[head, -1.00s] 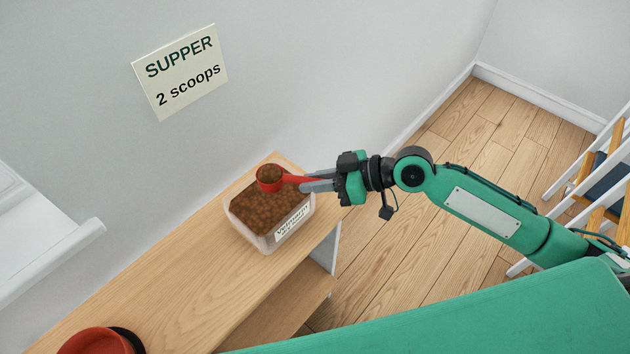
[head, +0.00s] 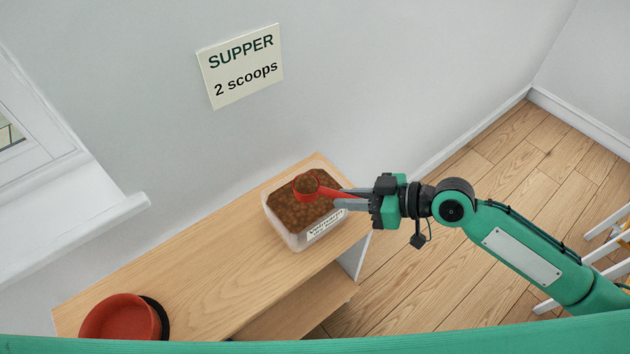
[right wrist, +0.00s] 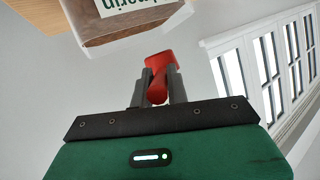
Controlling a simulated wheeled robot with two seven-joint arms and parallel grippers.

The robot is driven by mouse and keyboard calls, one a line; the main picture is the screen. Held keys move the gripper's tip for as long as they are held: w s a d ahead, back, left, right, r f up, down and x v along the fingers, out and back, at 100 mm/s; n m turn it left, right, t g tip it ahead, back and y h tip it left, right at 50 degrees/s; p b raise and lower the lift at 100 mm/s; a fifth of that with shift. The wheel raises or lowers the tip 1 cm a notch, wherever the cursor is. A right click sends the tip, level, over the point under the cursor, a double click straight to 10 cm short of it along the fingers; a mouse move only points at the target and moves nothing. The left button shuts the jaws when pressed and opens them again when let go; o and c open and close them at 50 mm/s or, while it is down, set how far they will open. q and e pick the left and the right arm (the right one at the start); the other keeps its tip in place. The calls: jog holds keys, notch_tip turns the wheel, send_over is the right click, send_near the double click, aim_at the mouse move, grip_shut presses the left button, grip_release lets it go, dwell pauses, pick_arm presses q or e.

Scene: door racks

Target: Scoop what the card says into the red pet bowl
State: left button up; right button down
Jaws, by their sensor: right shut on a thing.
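The card (head: 240,66) on the wall reads "SUPPER 2 scoops". A clear tub of brown kibble (head: 297,215) with a white label stands at the far end of the wooden shelf top. My right gripper (head: 342,199) is shut on the handle of a red scoop (head: 306,185), whose cup holds kibble and is over the tub. The scoop's red handle (right wrist: 160,70) also shows between the fingers in the right wrist view. The red pet bowl (head: 118,320) sits at the near left end of the shelf top; its inside looks empty. My left gripper is out of view.
The wooden shelf top (head: 200,260) is clear between bowl and tub. A dark round thing (head: 157,318) lies partly behind the bowl. A window sill (head: 90,230) juts out at left. White rails (head: 605,250) stand at far right.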

jog(key=shift+w+d+r, duration=0.15)
jog(key=shift+w, duration=0.15)
jog(key=shift+s+a, duration=0.2)
jog(key=shift+s, duration=0.25)
jog(key=w+b, duration=0.1)
jog(key=w+d, duration=0.1)
jog(key=shift+w+d+b, duration=0.1)
jog(key=shift+w+b, duration=0.25)
jog(key=shift+b, duration=0.05)
dwell(0.3)
